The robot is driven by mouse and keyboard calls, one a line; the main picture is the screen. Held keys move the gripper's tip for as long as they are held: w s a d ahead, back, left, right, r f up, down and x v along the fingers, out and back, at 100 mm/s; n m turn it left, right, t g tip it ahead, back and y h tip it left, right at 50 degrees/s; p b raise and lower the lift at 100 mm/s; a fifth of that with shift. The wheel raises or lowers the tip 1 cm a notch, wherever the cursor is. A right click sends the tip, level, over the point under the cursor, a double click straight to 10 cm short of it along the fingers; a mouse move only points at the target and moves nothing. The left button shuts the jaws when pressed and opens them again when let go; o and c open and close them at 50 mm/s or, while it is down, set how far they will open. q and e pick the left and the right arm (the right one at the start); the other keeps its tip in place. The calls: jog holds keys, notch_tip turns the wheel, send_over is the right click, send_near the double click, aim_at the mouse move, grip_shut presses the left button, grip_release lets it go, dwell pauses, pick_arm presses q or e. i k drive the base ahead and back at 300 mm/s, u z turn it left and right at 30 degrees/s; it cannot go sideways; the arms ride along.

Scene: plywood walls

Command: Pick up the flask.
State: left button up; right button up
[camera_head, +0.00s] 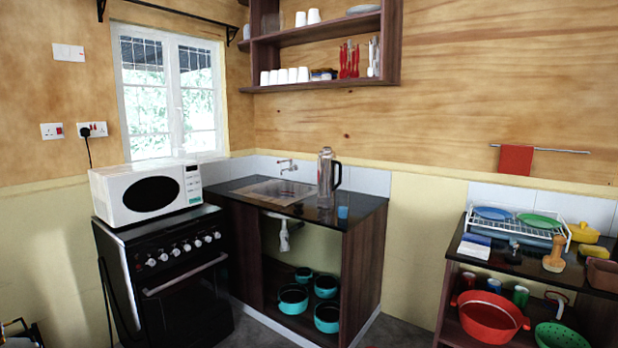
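The flask (326,173) is a tall grey metallic vessel with a dark handle on its right side. It stands upright on the dark counter (362,203), to the right of the sink. A dark mechanical part, seemingly of my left gripper (20,332), shows at the bottom left corner. It is cut off by the picture edge, far from the flask, and its opening cannot be made out. My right gripper is not in view.
A small blue cup (343,212) stands near the flask, at the counter's front. The tap (288,166) and sink (272,191) are to its left. A black stove (170,280) with a white microwave (150,190) stands left. A dish shelf (455,290) stands right. Floor between is free.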

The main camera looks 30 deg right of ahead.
aim_at(327, 162)
jog(key=z, duration=0.05)
jog(key=i, duration=1.85)
jog(key=z, duration=0.95)
jog(key=i, duration=1)
jog(key=z, duration=0.9)
